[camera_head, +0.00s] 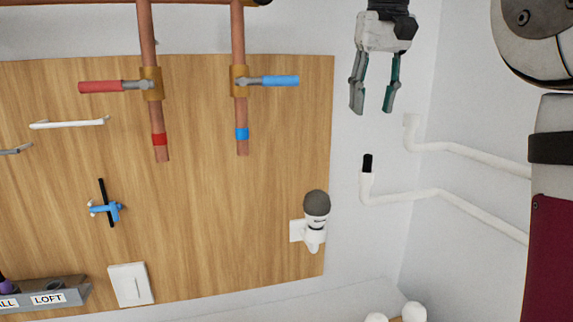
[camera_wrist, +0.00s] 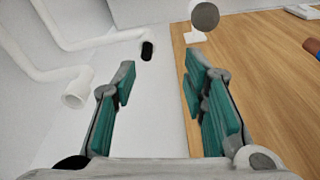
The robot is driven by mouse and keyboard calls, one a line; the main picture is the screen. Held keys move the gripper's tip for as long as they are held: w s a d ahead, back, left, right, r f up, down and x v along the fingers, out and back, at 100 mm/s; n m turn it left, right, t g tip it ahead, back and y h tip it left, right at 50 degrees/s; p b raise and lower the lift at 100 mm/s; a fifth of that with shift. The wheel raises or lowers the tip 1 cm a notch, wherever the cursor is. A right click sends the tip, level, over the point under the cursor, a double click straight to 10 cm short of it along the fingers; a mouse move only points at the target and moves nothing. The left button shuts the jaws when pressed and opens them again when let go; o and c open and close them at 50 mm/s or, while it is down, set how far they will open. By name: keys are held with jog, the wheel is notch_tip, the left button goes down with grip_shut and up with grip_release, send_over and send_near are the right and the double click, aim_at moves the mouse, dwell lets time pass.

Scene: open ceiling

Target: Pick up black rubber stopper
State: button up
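The black rubber stopper (camera_head: 367,163) sits in the upturned open end of the lower white pipe (camera_head: 366,188) on the right wall. It also shows in the wrist view (camera_wrist: 147,50), ahead of my fingers, a little left of the middle between them. My gripper (camera_head: 372,112) is open and empty in the head view, pointing down, above the stopper and apart from it. Its two green-padded fingers show in the wrist view (camera_wrist: 160,80) with a clear gap between them.
A second white pipe (camera_head: 411,122) with an open end stands close by to the right. A grey-capped white device (camera_head: 316,204) is on the wooden board (camera_head: 230,210). Copper pipes (camera_head: 238,50) with red and blue valve handles (camera_head: 281,81) are left of my gripper.

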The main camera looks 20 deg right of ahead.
aim_at(369, 155)
jog(key=shift+g, duration=0.3)
jog(key=w+f, duration=0.1)
jog(key=f, duration=0.1)
jog(key=w+d+f, duration=0.1)
jog(key=f, duration=0.2)
jog(key=w+d+f, duration=0.1)
jog(key=f, duration=0.1)
jog(key=shift+w+d+f+p, duration=0.2)
jog(key=shift+w+f+p, duration=0.05)
jog(key=shift+f+p, duration=0.15)
jog(key=shift+w+d+f+p, duration=0.1)
jog(key=shift+w+f+p, duration=0.15)
jog(key=shift+f, duration=0.55)
jog(key=shift+w+d+f+p, duration=0.1)
jog(key=shift+f+p, duration=0.2)
jog(key=shift+f, duration=0.55)
jog(key=shift+w+d+f+p, duration=0.1)
jog(key=shift+w+f+p, duration=0.15)
jog(key=shift+f, duration=0.55)
grip_shut()
